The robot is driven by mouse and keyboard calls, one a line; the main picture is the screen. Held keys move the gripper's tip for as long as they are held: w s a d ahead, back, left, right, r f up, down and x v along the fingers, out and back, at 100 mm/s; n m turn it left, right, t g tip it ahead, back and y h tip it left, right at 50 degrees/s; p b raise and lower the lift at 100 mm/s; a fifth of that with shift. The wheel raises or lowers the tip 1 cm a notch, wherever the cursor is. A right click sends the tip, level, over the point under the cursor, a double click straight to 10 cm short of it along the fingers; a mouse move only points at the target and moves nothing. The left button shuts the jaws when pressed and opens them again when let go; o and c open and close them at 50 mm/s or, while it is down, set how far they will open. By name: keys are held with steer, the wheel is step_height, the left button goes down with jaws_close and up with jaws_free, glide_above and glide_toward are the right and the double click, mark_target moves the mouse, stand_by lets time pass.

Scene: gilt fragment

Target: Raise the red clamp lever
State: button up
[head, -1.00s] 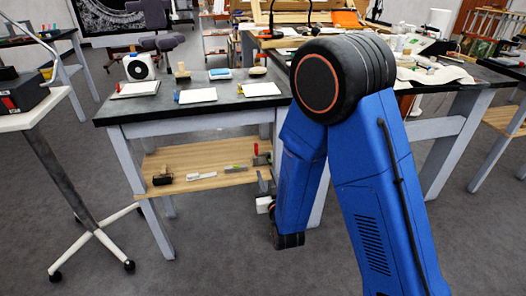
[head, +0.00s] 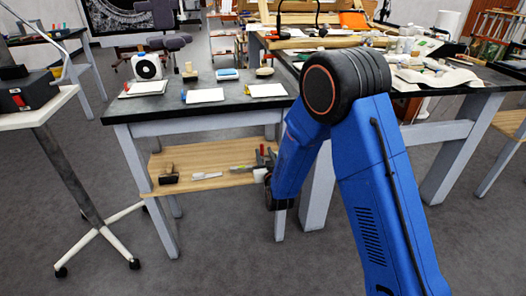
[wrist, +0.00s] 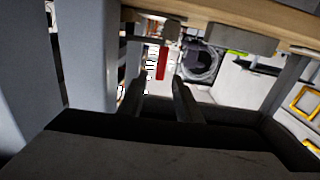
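The red clamp lever (head: 262,149) shows as a small upright red bar at the right end of the lower wooden shelf (head: 205,182). In the wrist view the red lever (wrist: 162,63) appears upside down, hanging in the picture from its pale clamp body, beyond the gap between my fingertips. My gripper (wrist: 158,82) is open and empty, with its two dark fingers pointing toward the lever. I see no contact between fingers and lever. In the head view my blue arm reaches down to the shelf's right end and partly hides the clamp.
A mallet (head: 168,175), a small white item (head: 207,175) and a grey bar (head: 240,169) lie on the shelf left of the clamp. The dark bench top (head: 215,101) is above.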

steer(key=shift+x, duration=1.3)
jaws_close()
steer(key=shift+a, duration=0.1)
steer(key=shift+s+a+f+n, duration=0.1)
steer(key=shift+a+n, duration=0.2)
steer(key=shift+n, duration=0.35)
steer(key=shift+s+a+f+n, duration=0.1)
steer(key=shift+a+n, duration=0.2)
steer(key=shift+n, duration=0.35)
steer(key=n, duration=0.1)
steer(key=a+n, duration=0.1)
steer(key=n, duration=0.1)
steer(key=shift+s+a+f+n, duration=0.25)
steer(key=shift+f+n, duration=0.05)
steer(key=n, duration=0.1)
steer(key=a+f+n, duration=0.1)
steer(key=n, duration=0.3)
steer(key=shift+s+a+f, duration=0.2)
steer(key=shift+a+f, duration=0.1)
steer(key=shift+f, duration=0.1)
steer(key=shift+n, duration=0.3)
